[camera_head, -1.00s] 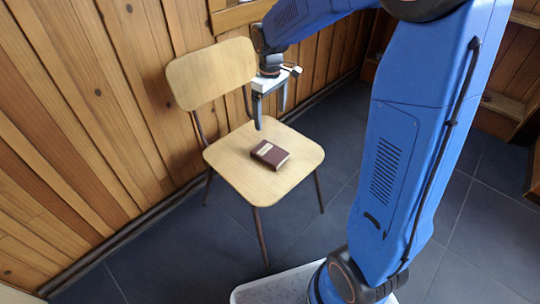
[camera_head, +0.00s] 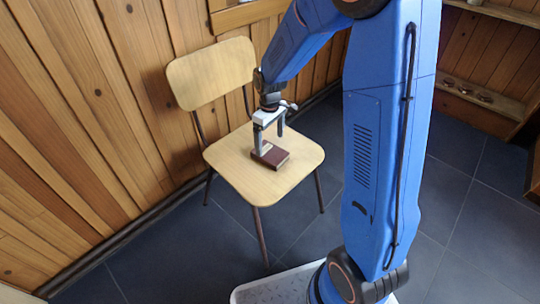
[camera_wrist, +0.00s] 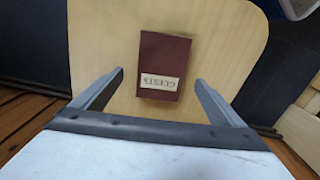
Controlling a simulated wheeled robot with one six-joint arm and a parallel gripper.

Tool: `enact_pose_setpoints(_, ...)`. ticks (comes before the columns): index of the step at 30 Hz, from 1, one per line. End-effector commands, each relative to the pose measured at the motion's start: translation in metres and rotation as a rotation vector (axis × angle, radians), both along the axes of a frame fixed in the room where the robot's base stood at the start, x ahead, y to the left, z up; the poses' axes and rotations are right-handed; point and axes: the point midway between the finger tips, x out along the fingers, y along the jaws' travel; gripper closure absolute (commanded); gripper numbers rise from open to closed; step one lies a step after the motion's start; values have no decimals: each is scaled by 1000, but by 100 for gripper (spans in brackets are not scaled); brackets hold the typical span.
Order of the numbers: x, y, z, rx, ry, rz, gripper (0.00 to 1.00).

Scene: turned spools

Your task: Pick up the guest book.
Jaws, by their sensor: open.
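The guest book (camera_head: 276,158) is dark maroon and lies flat on the seat of a pale wooden chair (camera_head: 230,165). In the wrist view the guest book (camera_wrist: 165,60) shows a cream label reading "GUESTS" and sits ahead of and between the lines of the two fingers. My gripper (camera_head: 269,145) is open and empty, pointing down above the book's left and back part. In the head view a finger hides part of the book. In the wrist view my gripper (camera_wrist: 155,85) has its fingertips spread wider than the book; I cannot tell the exact height left between them.
The chair's backrest (camera_head: 211,72) rises behind and left of the seat, near the wood-plank wall (camera_head: 80,120). A wooden shelf (camera_head: 483,97) stands at the right back. Dark tiled floor (camera_head: 460,230) is open on the right.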

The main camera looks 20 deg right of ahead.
Motion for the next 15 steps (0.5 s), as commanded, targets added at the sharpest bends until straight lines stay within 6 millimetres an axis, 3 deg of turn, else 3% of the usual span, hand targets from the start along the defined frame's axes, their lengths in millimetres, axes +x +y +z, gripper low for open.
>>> enact_pose_setpoints(9,-4,1,-39,0,2,0,8)
enact_pose_setpoints(15,-3,1,-50,0,0,0,8)
